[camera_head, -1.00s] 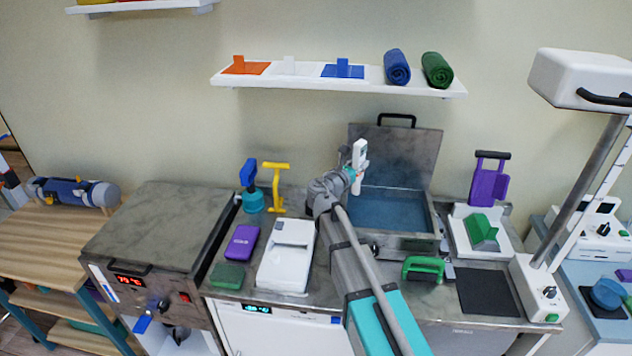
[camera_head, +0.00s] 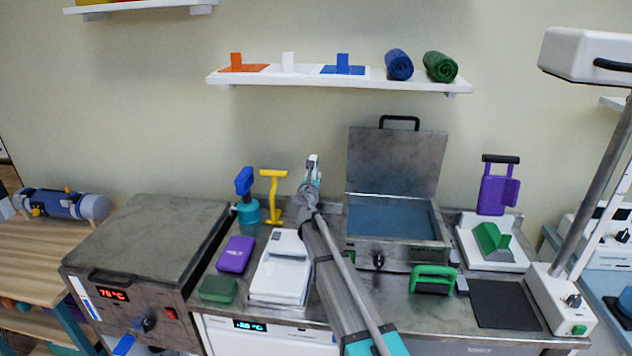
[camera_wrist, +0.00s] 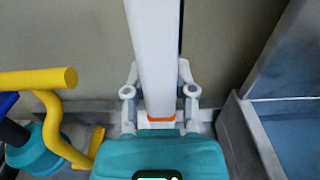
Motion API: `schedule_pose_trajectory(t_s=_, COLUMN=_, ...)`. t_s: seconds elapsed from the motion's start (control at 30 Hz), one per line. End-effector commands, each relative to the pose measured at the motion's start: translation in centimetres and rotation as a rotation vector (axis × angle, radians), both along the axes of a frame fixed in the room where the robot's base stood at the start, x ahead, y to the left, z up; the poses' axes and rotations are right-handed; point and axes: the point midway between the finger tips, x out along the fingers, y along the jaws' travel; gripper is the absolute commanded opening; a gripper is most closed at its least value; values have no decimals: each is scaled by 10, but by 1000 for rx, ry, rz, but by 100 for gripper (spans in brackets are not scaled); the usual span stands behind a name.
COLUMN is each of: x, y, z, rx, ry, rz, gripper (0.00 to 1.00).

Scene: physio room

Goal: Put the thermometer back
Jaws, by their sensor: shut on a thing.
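My gripper (camera_head: 311,183) is shut on a slim white device, which I take to be the thermometer (camera_head: 313,163). It stands nearly upright in the jaws, above the back of the counter, between a yellow T-shaped tool (camera_head: 273,195) and an open steel water tank (camera_head: 398,252). In the wrist view my gripper (camera_wrist: 158,88) has a finger on each side of the white thermometer body (camera_wrist: 155,40), which has an orange band low down. Its far end runs out of the picture at the top. My arm hides part of the counter.
The tank's raised lid (camera_head: 395,165) stands right of my gripper. A teal-and-blue bottle-like thing (camera_head: 247,200), a purple box (camera_head: 235,254) and a white device (camera_head: 282,268) are to the left. A wall shelf (camera_head: 340,80) hangs above. A green handle (camera_head: 433,275) lies at the front.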

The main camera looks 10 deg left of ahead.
Motion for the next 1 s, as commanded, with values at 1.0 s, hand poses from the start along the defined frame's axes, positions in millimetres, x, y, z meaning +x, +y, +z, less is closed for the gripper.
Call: schedule_pose_trajectory(t_s=1.0, x=-1, y=1, z=-46, rx=0, ry=0, rz=0, gripper=0)
